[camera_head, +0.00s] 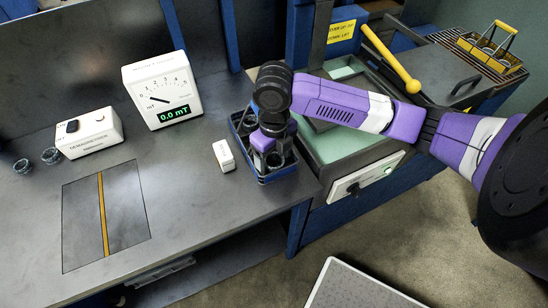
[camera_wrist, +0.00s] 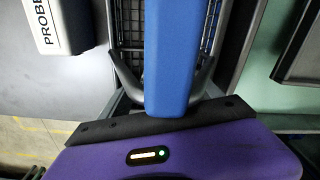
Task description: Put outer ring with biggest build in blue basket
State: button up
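The blue basket (camera_head: 277,177) stands at the bench's right edge in the head view, with dark rings partly visible inside. My gripper (camera_head: 266,150) is down over it and hides much of it. In the wrist view a blue bar (camera_wrist: 167,55), apparently the basket's handle, runs up the middle, with dark grey arms on both sides and wire mesh behind. Which ring is biggest is unclear.
The demagnetizer (camera_head: 91,133) and a white meter (camera_head: 162,89) reading 0.0 mT stand on the bench. A small white probe block (camera_head: 224,156) sits left of the basket. The grinder (camera_head: 345,150) is close on the right. A yellow-handled basket (camera_head: 492,52) is at back right. The front bench is clear.

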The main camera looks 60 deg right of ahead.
aim_at(274, 166)
notch_tip(274, 166, up, 12)
jog(key=b, duration=0.1)
jog(key=w+a+r+m+t+y, duration=0.3)
jog(key=w+a+m+t, duration=0.25)
jog(key=a, duration=0.45)
jog(key=w+a+r+m+t+y, duration=0.35)
jog(key=w+a+m, duration=0.2)
jog(key=a, duration=0.45)
jog(key=w+a+r+m+t+y, duration=0.2)
jog(key=w+a+r+m+t, duration=0.3)
jog(key=a, duration=0.5)
jog(key=s+d+f+m+t+h, duration=0.25)
jog(key=s+f+m+h, duration=0.45)
jog(key=s+f+m, duration=0.75)
jog(key=s+d+m+g, duration=0.1)
jog(key=s+d, duration=0.3)
jog(key=s, duration=0.6)
jog(key=s+d+m+h, duration=0.1)
jog(key=s+d, duration=0.3)
jog(key=s, duration=0.6)
jog(key=shift+d+r+g, duration=0.15)
jog(key=shift+d+g, duration=0.2)
